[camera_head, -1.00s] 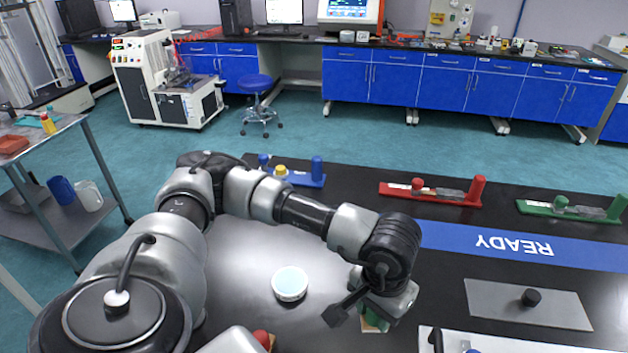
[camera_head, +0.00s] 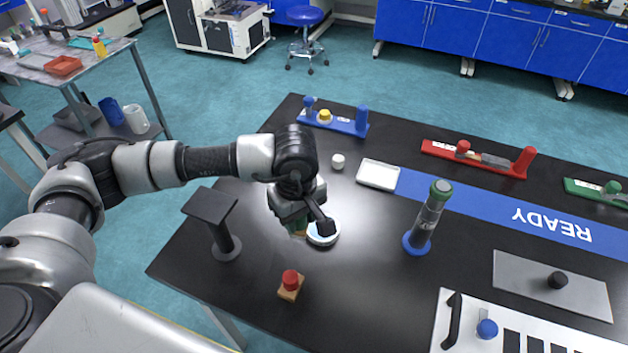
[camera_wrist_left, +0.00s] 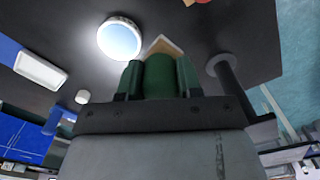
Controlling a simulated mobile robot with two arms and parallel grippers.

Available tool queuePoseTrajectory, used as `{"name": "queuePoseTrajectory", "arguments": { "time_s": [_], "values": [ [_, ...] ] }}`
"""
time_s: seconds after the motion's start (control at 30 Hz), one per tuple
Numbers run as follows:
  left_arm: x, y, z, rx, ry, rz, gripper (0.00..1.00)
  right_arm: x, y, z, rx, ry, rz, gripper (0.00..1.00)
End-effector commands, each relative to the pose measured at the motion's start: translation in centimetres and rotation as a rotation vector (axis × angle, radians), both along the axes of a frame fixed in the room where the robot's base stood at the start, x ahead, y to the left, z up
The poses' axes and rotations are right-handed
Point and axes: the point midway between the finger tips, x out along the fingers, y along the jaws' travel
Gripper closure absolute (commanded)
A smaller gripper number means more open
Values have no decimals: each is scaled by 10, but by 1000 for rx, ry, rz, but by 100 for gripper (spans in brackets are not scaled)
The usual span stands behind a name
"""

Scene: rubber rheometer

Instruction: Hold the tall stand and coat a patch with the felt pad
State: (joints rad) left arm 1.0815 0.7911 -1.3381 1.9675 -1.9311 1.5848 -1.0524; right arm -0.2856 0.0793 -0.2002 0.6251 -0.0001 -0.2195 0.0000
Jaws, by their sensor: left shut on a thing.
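My left gripper (camera_head: 303,220) is shut on the green handle (camera_wrist_left: 160,76) of a pad with a tan base (camera_wrist_left: 165,46). In the head view it is just left of a round white dish (camera_head: 323,236) of pale liquid and partly covers it. The dish also shows in the wrist view (camera_wrist_left: 120,38), beside the pad; I cannot tell whether the pad touches anything. A tall dark stand (camera_head: 216,225) with a flat top stands upright at the table's left, apart from the gripper. My right gripper is not in view.
A red-knobbed tan block (camera_head: 290,286) stands in front. A grey column on a blue base (camera_head: 417,242), a white tray (camera_head: 378,175) and a small white pot (camera_head: 338,161) stand to the right and behind. A grey plate (camera_head: 553,285) and white board (camera_head: 460,320) lie at right.

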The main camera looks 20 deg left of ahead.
Motion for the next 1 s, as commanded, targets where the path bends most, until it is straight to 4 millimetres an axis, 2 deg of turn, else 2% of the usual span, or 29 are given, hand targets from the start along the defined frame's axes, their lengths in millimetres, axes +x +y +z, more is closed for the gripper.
{"name": "queuePoseTrajectory", "arguments": {
  "time_s": [0.03, 0.33, 0.7, 0.9, 1.0],
  "values": [
    [8, -4, 7, -2, 3, 138, 84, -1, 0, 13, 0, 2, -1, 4],
    [48, -15, 9, 0, 6, 1061, 84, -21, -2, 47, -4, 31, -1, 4],
    [77, -22, -2, 4, 9, 2186, 84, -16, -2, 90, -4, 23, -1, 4],
    [81, -24, -13, 3, 8, 2666, 84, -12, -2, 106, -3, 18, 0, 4],
    [81, -24, -17, 1, 8, 2815, 84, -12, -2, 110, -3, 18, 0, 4]
  ]
}}
